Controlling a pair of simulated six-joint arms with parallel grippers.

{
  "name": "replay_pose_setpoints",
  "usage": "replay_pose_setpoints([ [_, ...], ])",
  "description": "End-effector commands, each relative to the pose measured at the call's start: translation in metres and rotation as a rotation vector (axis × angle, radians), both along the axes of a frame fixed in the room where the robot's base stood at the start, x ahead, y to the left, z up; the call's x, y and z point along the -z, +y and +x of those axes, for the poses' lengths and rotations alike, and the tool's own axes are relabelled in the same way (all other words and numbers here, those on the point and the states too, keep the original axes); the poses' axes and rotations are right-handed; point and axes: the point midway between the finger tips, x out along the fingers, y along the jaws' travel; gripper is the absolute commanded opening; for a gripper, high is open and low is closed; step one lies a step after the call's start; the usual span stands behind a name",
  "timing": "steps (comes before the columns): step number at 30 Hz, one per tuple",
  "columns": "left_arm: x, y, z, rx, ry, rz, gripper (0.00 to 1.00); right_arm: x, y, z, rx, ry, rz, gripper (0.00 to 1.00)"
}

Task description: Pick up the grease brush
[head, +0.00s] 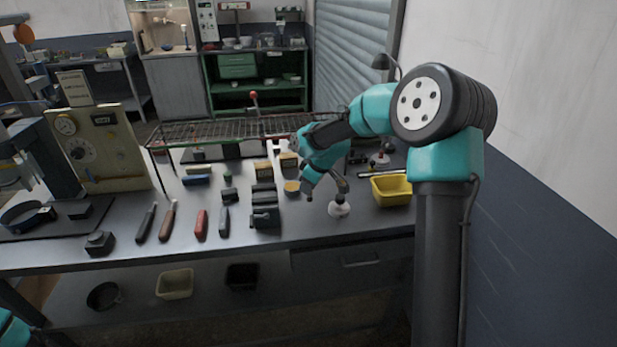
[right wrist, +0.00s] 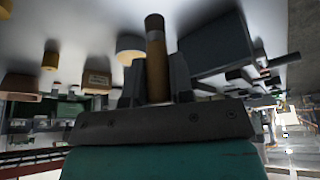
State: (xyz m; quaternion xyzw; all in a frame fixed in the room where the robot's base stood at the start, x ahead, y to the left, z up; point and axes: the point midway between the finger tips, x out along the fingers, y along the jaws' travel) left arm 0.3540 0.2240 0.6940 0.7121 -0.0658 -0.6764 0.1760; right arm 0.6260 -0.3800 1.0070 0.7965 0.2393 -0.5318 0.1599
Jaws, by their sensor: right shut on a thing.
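The grease brush, as I take it, shows in the right wrist view as an upright brown wooden handle (right wrist: 156,68) with a dark end. My right gripper (right wrist: 153,85) has its two dark fingers on either side of this handle and is shut on it. In the head view my right gripper (head: 308,196) is low over the bench, just right of the dark vise-like block. The brush cannot be made out there, and its bristles are hidden. Only a teal bit of my left arm shows at the bottom left corner; its gripper is out of view.
A dark block (head: 265,216) and a yellow disc (head: 292,186) stand close left of the right gripper. A white round piece (head: 339,209) and a yellow bin (head: 405,190) are to the right. A wire rack (head: 220,131) stands behind. Several hand tools lie left.

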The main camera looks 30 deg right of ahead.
Motion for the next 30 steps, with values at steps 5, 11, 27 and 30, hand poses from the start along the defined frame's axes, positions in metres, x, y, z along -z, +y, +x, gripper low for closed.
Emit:
replay_pose_setpoints([
  [5,0.0,0.0,0.0,0.0,0.0,0.0,0.41,-0.002,0.01,-0.016,-0.002,0.0,-0.001,0.0],
  [11,0.0,0.0,0.0,0.0,0.0,0.0,0.41,-0.002,0.013,-0.021,0.0,0.0,0.0,0.0],
  [27,0.0,0.0,0.0,0.0,0.0,0.0,0.41,-0.003,0.011,-0.017,0.001,0.0,0.0,0.0],
  [30,0.0,0.0,0.0,0.0,0.0,0.0,0.41,-0.006,0.007,-0.009,0.007,0.0,-0.002,0.0],
])
